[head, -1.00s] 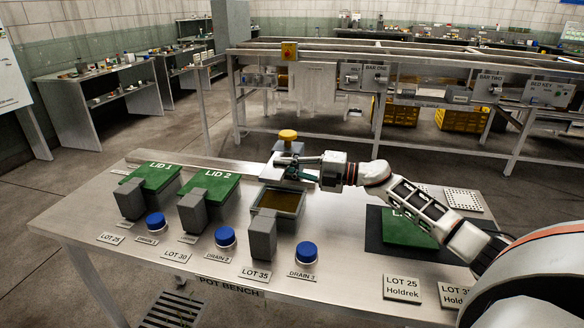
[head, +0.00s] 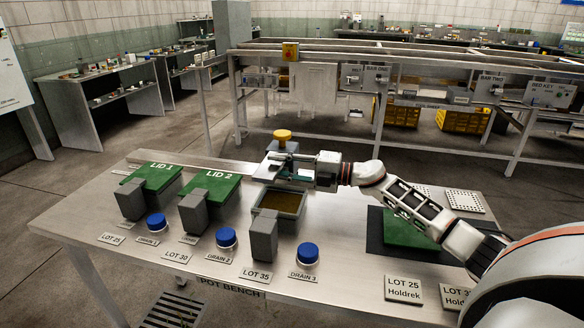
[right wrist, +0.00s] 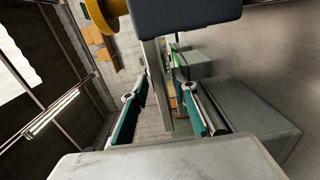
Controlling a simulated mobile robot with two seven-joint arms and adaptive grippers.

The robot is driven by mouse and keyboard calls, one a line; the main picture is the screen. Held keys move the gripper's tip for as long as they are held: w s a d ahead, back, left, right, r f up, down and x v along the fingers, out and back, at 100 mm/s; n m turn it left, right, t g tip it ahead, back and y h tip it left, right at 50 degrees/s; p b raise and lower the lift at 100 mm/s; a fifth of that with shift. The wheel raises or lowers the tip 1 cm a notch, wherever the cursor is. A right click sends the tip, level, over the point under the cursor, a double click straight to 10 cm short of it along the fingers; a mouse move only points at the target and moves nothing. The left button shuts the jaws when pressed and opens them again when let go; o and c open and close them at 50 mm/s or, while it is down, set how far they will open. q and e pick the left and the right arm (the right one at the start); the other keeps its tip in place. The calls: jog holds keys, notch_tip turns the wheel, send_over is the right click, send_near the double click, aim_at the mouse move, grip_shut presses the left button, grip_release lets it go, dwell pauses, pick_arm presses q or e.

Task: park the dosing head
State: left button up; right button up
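The dosing head, a blue-grey block (head: 287,147) with a yellow knob (head: 283,134) on top, stands at the bench's rear by the rail (head: 200,160). In the right wrist view its dark block (right wrist: 185,14) and the yellow knob fill the top edge, close to my fingers. My right gripper (head: 268,168) is directly in front of the head, pointing left along the rail. Its two teal-padded fingers (right wrist: 163,85) are apart, with a thin grey bar showing between them. I cannot tell whether they touch the head. My left gripper is not in view.
Two pots under green lids, LID 1 (head: 158,175) and LID 2 (head: 212,184), stand left of an open brown-filled pot (head: 281,202). Grey blocks and blue drain buttons (head: 308,253) line the front. A green lid (head: 402,230) lies on a dark mat at right.

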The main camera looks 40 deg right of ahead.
jog(key=v, duration=1.1)
jog(key=shift+s+d, duration=0.2)
jog(key=shift+s, duration=0.05)
